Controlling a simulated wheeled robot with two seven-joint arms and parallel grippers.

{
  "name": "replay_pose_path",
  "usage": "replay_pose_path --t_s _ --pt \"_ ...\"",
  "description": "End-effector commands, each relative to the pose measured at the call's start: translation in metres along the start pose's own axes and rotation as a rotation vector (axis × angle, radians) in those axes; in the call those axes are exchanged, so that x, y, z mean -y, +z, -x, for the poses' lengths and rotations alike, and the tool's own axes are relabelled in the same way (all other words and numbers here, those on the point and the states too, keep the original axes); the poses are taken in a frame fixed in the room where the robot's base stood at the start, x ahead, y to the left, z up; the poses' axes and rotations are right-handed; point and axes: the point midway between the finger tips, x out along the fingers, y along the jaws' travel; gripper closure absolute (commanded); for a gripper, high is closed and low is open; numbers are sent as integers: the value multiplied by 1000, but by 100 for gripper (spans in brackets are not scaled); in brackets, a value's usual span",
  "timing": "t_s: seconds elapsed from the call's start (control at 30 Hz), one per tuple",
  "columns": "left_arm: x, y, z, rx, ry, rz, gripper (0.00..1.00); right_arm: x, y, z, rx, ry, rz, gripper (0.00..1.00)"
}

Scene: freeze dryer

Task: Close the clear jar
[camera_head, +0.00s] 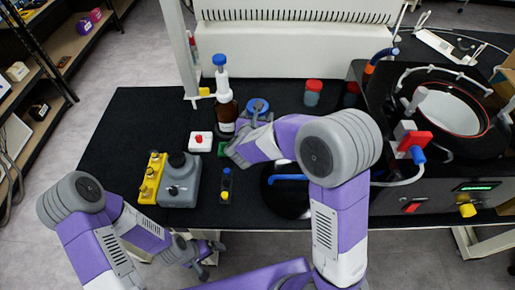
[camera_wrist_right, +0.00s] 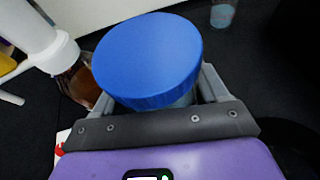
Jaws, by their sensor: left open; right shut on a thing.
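A round blue lid (camera_head: 257,104) shows at mid-table, at the end of my right arm. In the right wrist view the blue lid (camera_wrist_right: 148,58) fills the middle, between the fingers of my right gripper (camera_wrist_right: 160,98). The gripper is shut on it. A little of a clear, greyish jar body (camera_wrist_right: 184,100) shows under the lid's lower right edge; I cannot tell whether the lid sits fully down on it. My left gripper (camera_head: 206,262) is open and empty, low in front of the table's front edge.
A brown bottle (camera_head: 226,112) with a white and blue top stands close left of the blue lid. A red-lidded jar (camera_head: 313,92) stands behind right. A grey and yellow device (camera_head: 180,180) is front left. The freeze dryer (camera_head: 440,180) fills the right.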

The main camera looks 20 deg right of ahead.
Motion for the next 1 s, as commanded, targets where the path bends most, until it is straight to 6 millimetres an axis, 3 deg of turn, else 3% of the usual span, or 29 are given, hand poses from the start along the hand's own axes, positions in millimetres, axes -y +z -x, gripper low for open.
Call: replay_pose_path --t_s 0.17,0.43,0.87,1.0 --pt "1 0 -4 0 0 0 0 0 -8 -3 1 -1 2 100" --pt "8 -1 -21 0 0 0 0 0 -53 -22 1 -1 2 100" --pt "8 -1 -22 0 0 0 0 0 -59 -24 3 0 0 100" --pt "10 -1 -28 0 0 0 0 0 -75 -30 1 -1 2 100"
